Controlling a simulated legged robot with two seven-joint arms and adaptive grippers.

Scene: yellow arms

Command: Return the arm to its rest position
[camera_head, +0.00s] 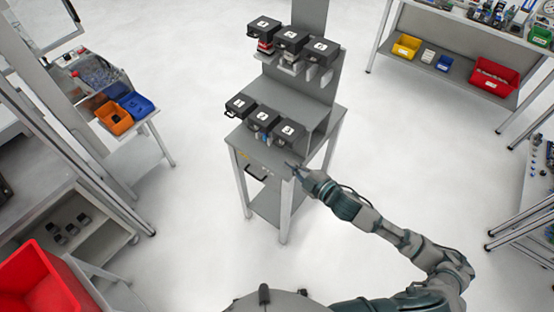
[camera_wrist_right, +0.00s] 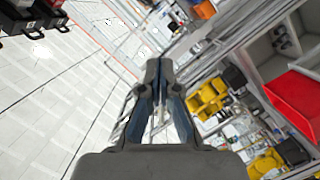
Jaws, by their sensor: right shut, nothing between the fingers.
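My right arm (camera_head: 400,240) reaches in from the lower right of the head view, bent at the elbow. My right gripper (camera_head: 292,168) is at the front right edge of the grey stand's table (camera_head: 292,155), near its corner. I cannot tell whether it is above or beside the edge. In the right wrist view the gripper's fingertips (camera_wrist_right: 158,68) meet, and nothing is held between them. My left arm and gripper are not in view.
The stand carries numbered black boxes on two levels, one lower box (camera_head: 262,119) near my gripper. Shelving with an orange bin (camera_head: 114,117) and a blue bin (camera_head: 137,105) is left. A red bin (camera_head: 40,285) is lower left. A bench with bins (camera_head: 494,77) is upper right. Open floor lies between.

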